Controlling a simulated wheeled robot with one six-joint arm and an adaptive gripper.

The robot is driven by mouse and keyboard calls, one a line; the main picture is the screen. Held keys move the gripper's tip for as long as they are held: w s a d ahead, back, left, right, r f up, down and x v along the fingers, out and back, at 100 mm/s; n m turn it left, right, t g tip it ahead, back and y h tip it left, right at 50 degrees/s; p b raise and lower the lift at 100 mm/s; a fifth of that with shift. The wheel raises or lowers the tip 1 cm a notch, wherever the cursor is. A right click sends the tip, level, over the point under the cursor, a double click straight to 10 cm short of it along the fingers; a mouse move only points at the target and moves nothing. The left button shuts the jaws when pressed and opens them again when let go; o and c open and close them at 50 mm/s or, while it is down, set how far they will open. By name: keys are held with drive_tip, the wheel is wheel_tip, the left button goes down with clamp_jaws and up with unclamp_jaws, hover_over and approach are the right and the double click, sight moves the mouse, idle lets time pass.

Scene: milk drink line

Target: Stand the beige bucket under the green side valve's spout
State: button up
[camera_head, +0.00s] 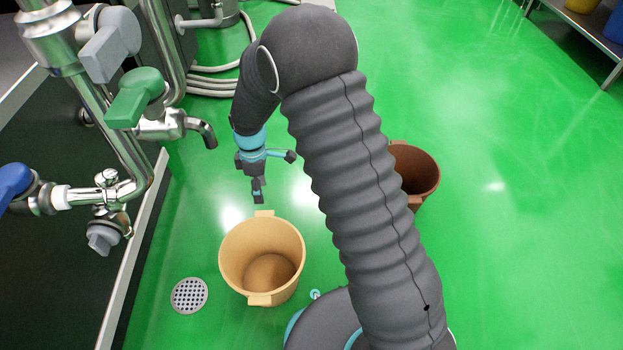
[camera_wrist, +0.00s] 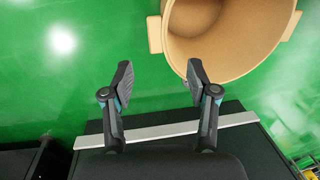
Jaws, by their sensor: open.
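The beige bucket (camera_head: 263,255) stands upright and empty on the green floor, with a lug handle at its far rim and one at its near rim. The green side valve (camera_head: 136,97) is on the steel pipework at upper left, and its curved spout (camera_head: 203,130) points down over the floor, behind and left of the bucket. My gripper (camera_head: 257,195) hangs open and empty just beyond the bucket's far handle. In the wrist view my open fingers (camera_wrist: 158,75) are apart, and the bucket (camera_wrist: 225,40) lies above and right of them, with one handle (camera_wrist: 155,34) ahead between them.
A brown bucket (camera_head: 415,172) stands behind my arm at right. A floor drain (camera_head: 189,295) lies left of the beige bucket. Blue (camera_head: 14,182) and grey valves (camera_head: 107,45) stick out from the pipes at left. A pale kerb (camera_head: 133,250) edges the pipework. The floor under the spout is clear.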

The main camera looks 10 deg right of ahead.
drive_tip(key=s+d+r+m+t, duration=0.2)
drive_tip(key=s+d+r+m, duration=0.15)
drive_tip(key=d+r, duration=0.45)
drive_tip(key=s+d+r+m+t, duration=0.15)
drive_tip(key=d+r+m, duration=0.25)
drive_tip(key=r, duration=0.8)
drive_tip(key=s+d+r+m+t, duration=0.2)
drive_tip(key=s+d+r+m, duration=0.2)
drive_tip(key=s, duration=0.5)
drive_tip(key=s+d+r+m+t, duration=0.1)
drive_tip(key=s+d+r+m, duration=0.4)
drive_tip(key=s+d, duration=0.2)
drive_tip(key=shift+s+d+r+m+t, duration=0.15)
drive_tip(key=shift+s+r+m+t, duration=0.15)
drive_tip(key=shift+s, duration=0.65)
